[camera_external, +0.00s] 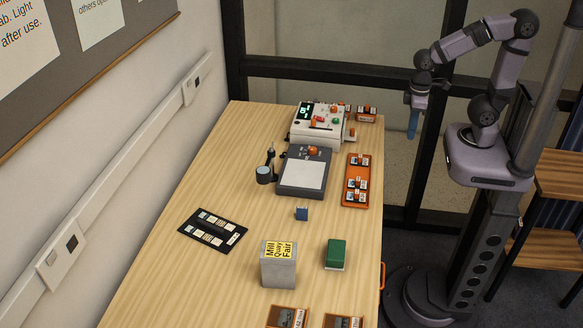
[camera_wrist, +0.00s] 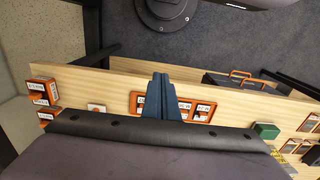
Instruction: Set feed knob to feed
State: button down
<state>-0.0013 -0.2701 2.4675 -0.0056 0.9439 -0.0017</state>
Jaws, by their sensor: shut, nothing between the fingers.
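A white device (camera_external: 318,126) with a dark display, green digits and several knobs and buttons stands at the far end of the table. A low grey device (camera_external: 304,172) with a pale flat top and an orange knob (camera_external: 313,150) at its back edge stands in front of it. I cannot tell which knob is the feed knob, and its labels are too small to read. My gripper (camera_external: 412,134) hangs shut and empty to the right of the table's far end, apart from both devices. Its blue fingers (camera_wrist: 160,80) are together in the wrist view, where my own wrist hides much of the table.
An orange tray (camera_external: 347,203) of labelled pieces lies near the right edge. A dark jointed stand (camera_external: 265,174), a blue block (camera_external: 302,213), a black card panel (camera_external: 213,230), a grey box (camera_external: 278,270) and a green box (camera_external: 335,254) also stand on the table. The left front is clear.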

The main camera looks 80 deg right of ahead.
jog(key=w+d+f+n+h+b, duration=0.3)
jog(key=w+d+f+h+b, duration=0.15)
jog(key=w+b, duration=0.2)
jog(key=n+t+h+b, duration=0.3)
jog(key=t+h+b, duration=0.2)
jog(key=h+b, duration=0.35)
send_near(313, 124)
jog(key=s+d+r, duration=0.1)
jog(key=s+d, duration=0.1)
jog(key=s, duration=0.3)
jog(key=w+a+r+t+h+b, duration=0.2)
jog(key=w+a+t+h+b, duration=0.15)
jog(key=w+a, duration=0.4)
jog(key=shift+t+y, duration=0.35)
jog(key=shift+y, duration=0.2)
jog(key=f, duration=0.2)
jog(key=f+p, duration=0.1)
jog(key=f, duration=0.1)
jog(key=s+f, duration=0.1)
jog(key=f, duration=0.1)
jog(key=shift+s+a, duration=0.1)
jog(key=shift+a, duration=0.15)
jog(key=shift+f, duration=0.1)
jog(key=shift+d, duration=0.1)
jog(key=p+x, duration=0.2)
jog(key=x, duration=0.8)
jog(key=shift+s+d+p, duration=0.75)
jog(key=shift+s+d, duration=0.6)
jog(key=shift+s, duration=0.15)
